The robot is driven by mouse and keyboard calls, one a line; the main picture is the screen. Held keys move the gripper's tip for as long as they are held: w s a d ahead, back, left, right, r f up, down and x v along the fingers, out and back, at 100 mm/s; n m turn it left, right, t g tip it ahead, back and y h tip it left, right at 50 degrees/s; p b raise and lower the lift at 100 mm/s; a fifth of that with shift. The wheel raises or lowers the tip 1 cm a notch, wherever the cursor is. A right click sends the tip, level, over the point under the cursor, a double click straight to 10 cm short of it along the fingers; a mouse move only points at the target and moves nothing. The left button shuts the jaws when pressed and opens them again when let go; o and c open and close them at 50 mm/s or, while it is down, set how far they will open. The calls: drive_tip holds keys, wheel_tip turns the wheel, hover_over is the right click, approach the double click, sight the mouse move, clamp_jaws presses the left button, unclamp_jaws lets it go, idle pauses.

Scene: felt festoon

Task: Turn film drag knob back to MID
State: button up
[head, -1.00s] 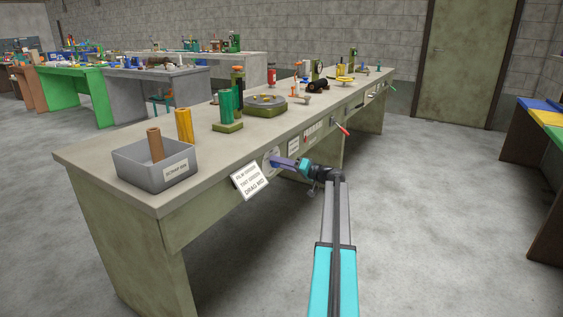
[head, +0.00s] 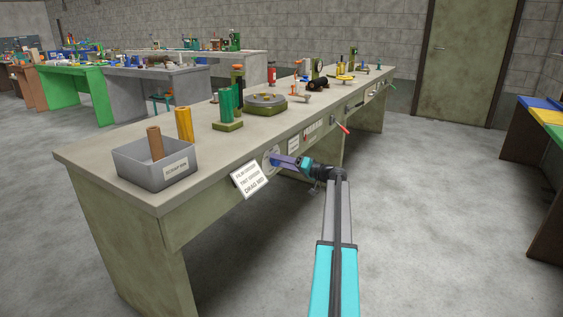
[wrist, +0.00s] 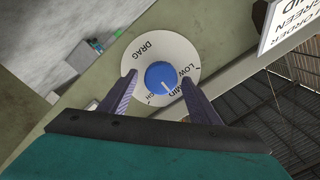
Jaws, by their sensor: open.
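The film drag knob is a blue round knob (wrist: 162,77) with a pale pointer line, on a white dial plate (wrist: 150,47) marked DRAG, LOW, MID and HIGH. In the wrist view its pointer aims toward the lower right, near the MID mark. My gripper (wrist: 156,85) is open, with one finger on each side of the knob; I cannot tell if they touch it. In the head view my gripper (head: 278,159) is at the bench front, by the dial plate (head: 270,156), and the knob is hidden.
A white sign (head: 250,179) reading DRAG MID hangs left of the dial on the bench front. A grey scrap bin (head: 150,168) stands at the near corner of the bench (head: 110,163). The floor right of the bench is clear.

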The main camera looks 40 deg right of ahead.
drive_tip(key=p+v, duration=0.1)
drive_tip(key=v, duration=1.2)
drive_tip(key=shift+s, duration=0.15)
